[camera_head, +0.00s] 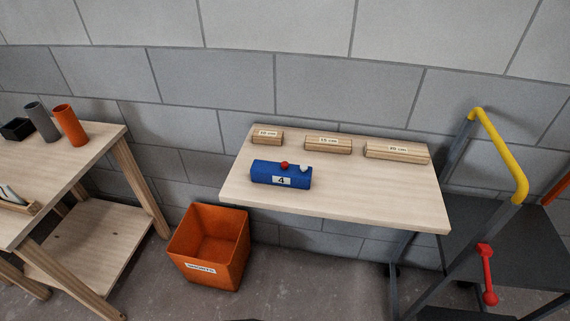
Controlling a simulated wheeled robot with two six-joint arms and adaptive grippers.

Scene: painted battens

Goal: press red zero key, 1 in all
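A blue counter box (264,173) lies on the light wooden table (340,205), near its left side. A red key (285,165) sits on top of the box, and a pale knob (304,169) sits to its right. A white label on the box's front reads "4". Neither of my grippers is in view, and nothing touches the box.
Battens labelled 10 cm (267,138), 15 cm (328,145) and 20 cm (397,152) line the table's back edge. An orange bin (210,248) stands on the floor at left. A frame with a yellow handle (500,150) stands at right. The tabletop's front right is clear.

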